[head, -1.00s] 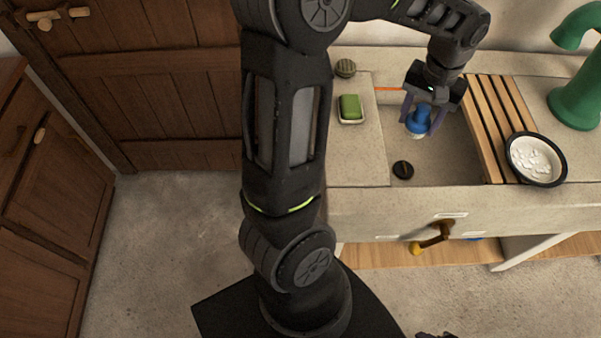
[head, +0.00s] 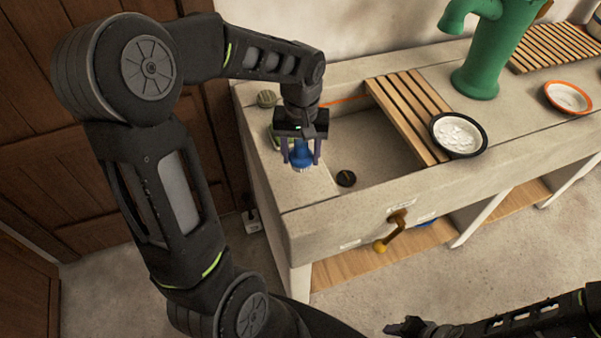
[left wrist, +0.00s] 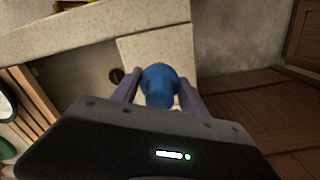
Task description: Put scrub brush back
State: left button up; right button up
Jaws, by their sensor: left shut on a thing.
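My left gripper (head: 301,160) is shut on the blue scrub brush (head: 301,152). It holds the brush over the left ledge of the stone sink (head: 300,190), close to the green sponge dish, which it mostly hides. In the left wrist view the brush (left wrist: 159,84) sits between the two purple fingers, with the pale ledge (left wrist: 180,45) beyond. I cannot tell whether the brush's lower end touches the ledge. My right gripper (head: 404,327) is low at the bottom edge, far from the sink; its jaw opening is unclear.
A dark round drain piece (head: 346,178) lies in the basin. A round striped scrubber (head: 267,98) stands at the back left. A slatted wooden rack (head: 408,112) covers the basin's right side, beside a black-rimmed bowl (head: 458,135) and green pump (head: 482,60). A brass crank (head: 392,232) juts from the front.

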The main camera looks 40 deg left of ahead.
aim_at(301, 143)
pick_arm(q)
jog(key=shift+f, duration=1.55)
jog(key=shift+f+p, duration=0.35)
jog(key=shift+f, duration=1.5)
jog(key=shift+f, duration=0.15)
jog(key=o, duration=1.4)
jog(key=shift+o, duration=0.2)
notch_tip(301, 143, up, 12)
jog(key=shift+r+b, duration=0.15)
jog(key=shift+b, duration=0.3)
